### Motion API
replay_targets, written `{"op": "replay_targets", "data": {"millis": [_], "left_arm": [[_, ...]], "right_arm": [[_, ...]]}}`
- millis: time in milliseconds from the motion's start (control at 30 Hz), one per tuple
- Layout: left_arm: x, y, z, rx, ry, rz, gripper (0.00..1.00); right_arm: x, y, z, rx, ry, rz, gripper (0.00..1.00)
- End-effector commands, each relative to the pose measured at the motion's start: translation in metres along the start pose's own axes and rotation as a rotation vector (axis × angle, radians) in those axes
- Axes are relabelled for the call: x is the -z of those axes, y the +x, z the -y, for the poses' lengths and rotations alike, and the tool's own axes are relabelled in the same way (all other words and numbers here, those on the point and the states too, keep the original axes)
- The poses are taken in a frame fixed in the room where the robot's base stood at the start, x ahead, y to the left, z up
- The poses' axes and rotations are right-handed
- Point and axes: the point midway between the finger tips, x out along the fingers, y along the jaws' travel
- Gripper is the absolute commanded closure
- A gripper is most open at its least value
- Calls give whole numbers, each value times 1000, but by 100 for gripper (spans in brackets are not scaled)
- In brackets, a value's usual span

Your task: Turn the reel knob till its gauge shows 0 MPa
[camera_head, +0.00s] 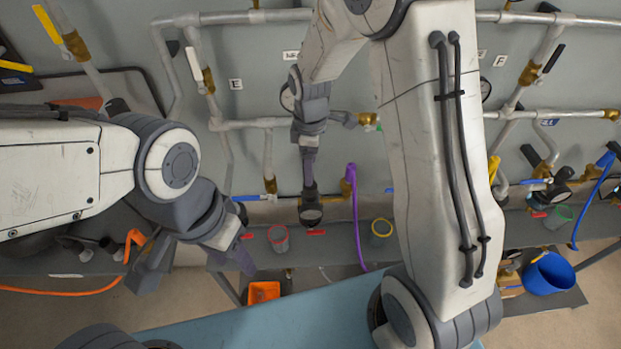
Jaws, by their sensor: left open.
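No knob or gauge can be read as the reel's by a label. A round black gauge (311,216) sits on the pipework at the middle, its face too small to read. Another gauge (287,98) is partly hidden behind my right arm. My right gripper (310,182) hangs edge-on just above the middle gauge; contact and the gap between its fingers cannot be told. My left gripper (197,266) is open and empty at left, its fingers spread apart, in front of the shelf and clear of the pipes.
Metal pipes with brass valves cross the grey wall. A purple hose (354,215), orange hose (70,291) and blue hose (588,200) hang there. Red (278,238) and yellow-rimmed cups (381,232) stand on the shelf. A blue bucket (550,274) is at right. My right arm blocks the centre-right.

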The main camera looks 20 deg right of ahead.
Motion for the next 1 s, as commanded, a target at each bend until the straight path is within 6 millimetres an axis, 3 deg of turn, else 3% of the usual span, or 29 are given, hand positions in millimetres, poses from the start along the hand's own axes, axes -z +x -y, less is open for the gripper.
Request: {"op": "replay_targets", "data": {"millis": [233,667,767,867,1000], "left_arm": [[0,6,0,0,1,0,50],[0,6,0,0,0,0,50],[0,7,0,0,0,0,50],[0,8,1,0,0,0,50],[0,10,1,0,1,0,50]], "right_arm": [[0,-32,-1,-2,0,-1,22],[1,-40,3,-1,5,-1,22],[11,-51,24,-4,41,-10,22],[24,-71,70,-5,125,-26,22],[28,-94,150,9,282,-52,22]]}}
